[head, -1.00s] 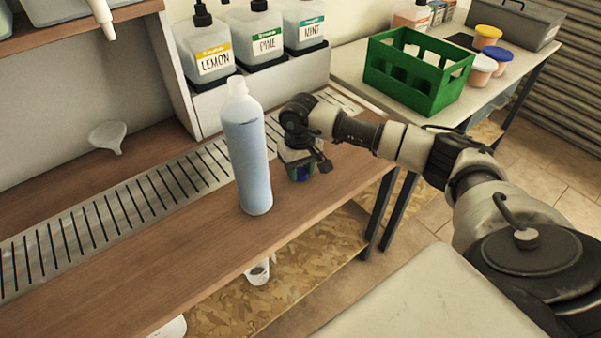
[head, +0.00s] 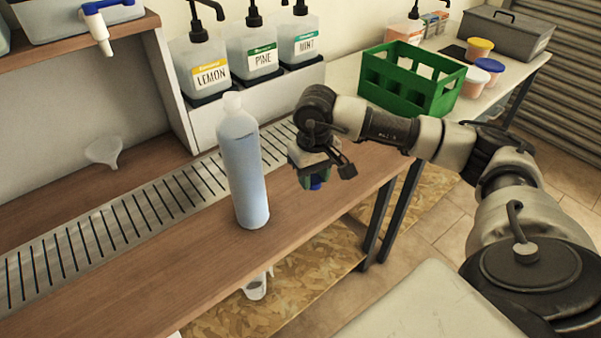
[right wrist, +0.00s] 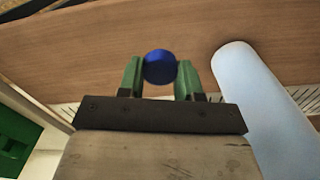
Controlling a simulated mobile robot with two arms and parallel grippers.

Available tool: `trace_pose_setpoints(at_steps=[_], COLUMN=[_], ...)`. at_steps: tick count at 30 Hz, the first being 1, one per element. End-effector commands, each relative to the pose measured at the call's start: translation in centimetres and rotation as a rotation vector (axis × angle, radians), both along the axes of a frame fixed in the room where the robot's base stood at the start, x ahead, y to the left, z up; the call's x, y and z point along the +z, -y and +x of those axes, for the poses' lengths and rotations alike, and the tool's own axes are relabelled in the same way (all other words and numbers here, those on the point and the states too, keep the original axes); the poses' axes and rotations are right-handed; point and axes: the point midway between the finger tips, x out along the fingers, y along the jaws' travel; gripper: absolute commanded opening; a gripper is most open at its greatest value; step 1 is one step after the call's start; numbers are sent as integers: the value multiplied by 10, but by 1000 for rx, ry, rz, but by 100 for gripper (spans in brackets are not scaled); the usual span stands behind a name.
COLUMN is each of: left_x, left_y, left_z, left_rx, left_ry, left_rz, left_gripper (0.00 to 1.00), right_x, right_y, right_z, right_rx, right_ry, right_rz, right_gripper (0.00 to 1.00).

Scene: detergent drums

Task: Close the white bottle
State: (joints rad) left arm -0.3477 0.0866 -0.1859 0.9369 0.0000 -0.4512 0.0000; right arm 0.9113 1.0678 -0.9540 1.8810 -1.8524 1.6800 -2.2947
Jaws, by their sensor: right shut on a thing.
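The white bottle (head: 244,175), filled with pale blue liquid, stands upright on the wooden bench near its front edge. Its white neck (head: 232,103) shows no cap on it. My right gripper (head: 314,180) is to the right of the bottle, at a lower height than its neck and apart from it. Its green fingers are shut on a blue cap (right wrist: 160,67), seen between the fingertips in the right wrist view. The bottle also shows in that view (right wrist: 262,115), right of the fingers. My left gripper is not in view.
A slotted metal drain strip (head: 130,220) runs along the bench behind the bottle. Lemon, pine and mint pump bottles (head: 256,55) stand on a ledge behind. A green crate (head: 410,80) is on the table at right. A white funnel (head: 104,152) lies at left.

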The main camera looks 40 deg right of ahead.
Motion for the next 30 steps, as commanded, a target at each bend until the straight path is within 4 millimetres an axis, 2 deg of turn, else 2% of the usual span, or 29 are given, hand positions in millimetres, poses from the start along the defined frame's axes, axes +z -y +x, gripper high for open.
trace_pose_setpoints(at_steps=[4, 10, 22, 25, 30], left_x=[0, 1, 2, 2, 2], left_y=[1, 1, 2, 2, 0], left_z=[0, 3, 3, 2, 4], left_rx=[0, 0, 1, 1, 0], left_ry=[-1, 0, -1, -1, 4], left_rz=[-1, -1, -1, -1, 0], left_gripper=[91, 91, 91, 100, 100], right_x=[15, 26, 28, 28, 29], right_y=[-1, -2, -3, -3, -6], right_z=[-26, -45, -48, -48, -48], right_rx=[1, 0, -1, -1, 3], right_ry=[0, -1, -1, -1, 0], right_rz=[-1, 1, 1, 1, 4], right_gripper=[13, 13, 13, 13, 13])
